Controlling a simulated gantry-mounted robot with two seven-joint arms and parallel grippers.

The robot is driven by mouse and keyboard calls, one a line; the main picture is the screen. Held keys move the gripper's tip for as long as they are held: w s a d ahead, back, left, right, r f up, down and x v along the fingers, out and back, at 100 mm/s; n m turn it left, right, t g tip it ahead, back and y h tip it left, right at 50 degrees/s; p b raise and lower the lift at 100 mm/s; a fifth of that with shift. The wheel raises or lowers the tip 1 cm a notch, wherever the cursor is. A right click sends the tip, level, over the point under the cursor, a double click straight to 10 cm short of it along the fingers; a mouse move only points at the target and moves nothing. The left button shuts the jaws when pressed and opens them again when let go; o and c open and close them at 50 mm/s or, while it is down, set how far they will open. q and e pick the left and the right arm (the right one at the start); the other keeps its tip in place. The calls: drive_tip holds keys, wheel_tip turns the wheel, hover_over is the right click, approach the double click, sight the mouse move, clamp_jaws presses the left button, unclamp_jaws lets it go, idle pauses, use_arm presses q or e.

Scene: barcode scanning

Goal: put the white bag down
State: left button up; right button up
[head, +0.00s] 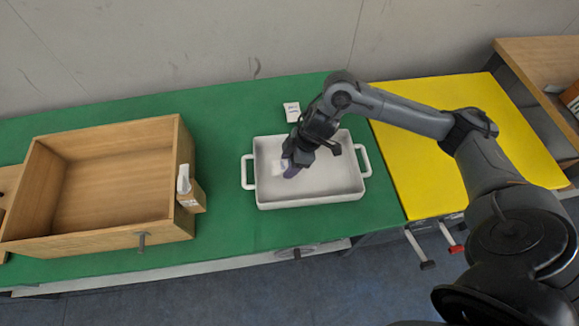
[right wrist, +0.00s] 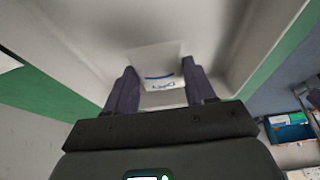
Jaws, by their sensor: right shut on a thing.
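The white bag (right wrist: 160,75) shows between the two dark fingers of my right gripper (right wrist: 160,92) in the right wrist view, with a blue line and blue lettering on it. In the head view the bag (head: 279,166) is a small white patch beside the fingers, partly hidden by them. My right gripper (head: 291,170) is shut on the bag, inside the white tray (head: 312,201) with two side handles. I cannot tell whether the bag touches the tray floor. My left gripper is in neither view.
A wooden box (head: 90,237) stands on the green table (head: 228,220) at left. A scanner in a small wooden holder (head: 192,199) is at its right side. A small white item (head: 292,111) lies behind the tray. A yellow surface (head: 407,187) is at right.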

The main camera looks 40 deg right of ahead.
wheel_tip(320, 180, down, 2)
drive_tip(key=shift+f+b, duration=0.25)
drive_tip(key=shift+b, duration=0.2)
drive_tip(key=shift+f, duration=0.1)
drive_tip(key=o, duration=1)
drive_tip(key=shift+o, duration=0.2)
drive_tip(key=shift+r, duration=0.35)
drive_tip(key=p+v, duration=0.5)
drive_tip(key=v, duration=0.6)
drive_tip(key=shift+d+r, duration=0.2)
drive_tip(key=shift+r, duration=0.05)
